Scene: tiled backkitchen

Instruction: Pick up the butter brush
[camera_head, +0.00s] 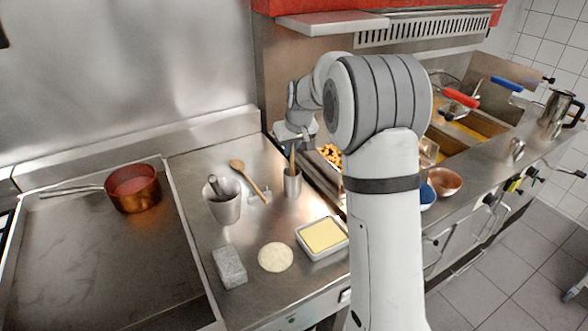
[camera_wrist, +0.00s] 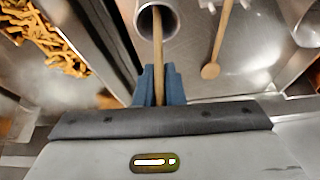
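The butter brush (camera_head: 292,161) stands in a metal cup (camera_head: 292,184) on the steel counter, with its wooden handle up and its lower end hidden inside the cup. In the wrist view the handle (camera_wrist: 158,50) runs from the cup (camera_wrist: 141,22) to between my blue fingers. My gripper (camera_head: 289,147) is at the top of the handle, above the cup. In the wrist view my gripper (camera_wrist: 159,75) has its fingers close together on both sides of the handle, and it looks shut on it.
A wooden spoon (camera_head: 249,179) lies left of the cup, near a mortar (camera_head: 222,206). A butter dish (camera_head: 322,254), a flat dough round (camera_head: 276,257) and a grey block (camera_head: 230,266) lie in front. A copper pot (camera_head: 133,189) stands at left. Fried food (camera_wrist: 45,42) lies beside the cup.

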